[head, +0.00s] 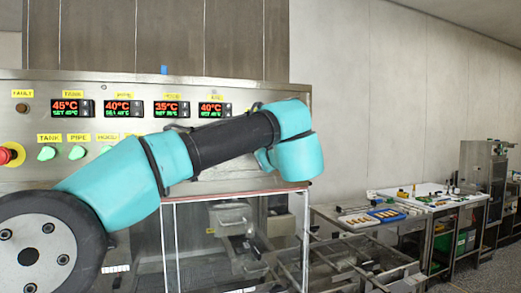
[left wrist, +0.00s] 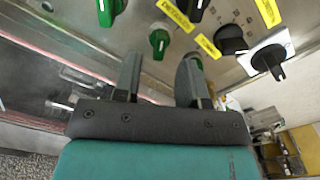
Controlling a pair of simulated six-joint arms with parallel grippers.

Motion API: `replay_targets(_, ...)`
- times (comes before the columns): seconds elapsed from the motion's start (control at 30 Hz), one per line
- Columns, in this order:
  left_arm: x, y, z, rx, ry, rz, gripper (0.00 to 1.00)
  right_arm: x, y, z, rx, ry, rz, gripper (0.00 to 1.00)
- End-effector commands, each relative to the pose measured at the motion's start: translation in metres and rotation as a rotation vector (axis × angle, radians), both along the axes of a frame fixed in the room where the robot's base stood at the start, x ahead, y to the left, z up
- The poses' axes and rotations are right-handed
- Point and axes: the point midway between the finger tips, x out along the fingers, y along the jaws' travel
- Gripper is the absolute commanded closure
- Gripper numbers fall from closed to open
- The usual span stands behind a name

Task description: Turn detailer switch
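The steel control panel (head: 130,100) faces me in the head view, with my left arm stretched across its right half. My left gripper (left wrist: 160,62) is open and empty, its two fingers pointing at the panel's lower switches. A green knob (left wrist: 159,40) shows just beyond the gap between the fingertips. Another green knob (left wrist: 197,60) is partly hidden behind the right finger. A black knob (left wrist: 232,40) and a black rotary handle on a white plate (left wrist: 270,58) lie further right. My right gripper is not in view.
Green knobs (head: 46,153) labelled TANK and PIPE and a red emergency button (head: 8,155) are at the panel's left. A glass-sided enclosure (head: 235,240) lies below the panel. A table with trays (head: 365,217) stands to the right.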

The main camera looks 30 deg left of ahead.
Motion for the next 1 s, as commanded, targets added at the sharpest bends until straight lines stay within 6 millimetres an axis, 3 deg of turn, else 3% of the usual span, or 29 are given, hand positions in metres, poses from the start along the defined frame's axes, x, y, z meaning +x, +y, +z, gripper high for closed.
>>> replay_targets(0.23, 0.021, 0.025, 0.0, -0.001, 0.001, 0.002, 0.62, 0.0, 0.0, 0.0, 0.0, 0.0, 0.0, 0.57)
replay_targets(0.63, 0.025, 0.029, 0.0, 0.0, 0.0, -0.001, 0.62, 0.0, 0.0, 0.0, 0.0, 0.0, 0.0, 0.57)
replay_targets(1.0, 0.025, 0.029, 0.0, 0.0, 0.0, 0.0, 0.97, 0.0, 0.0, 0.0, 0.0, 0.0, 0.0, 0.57)
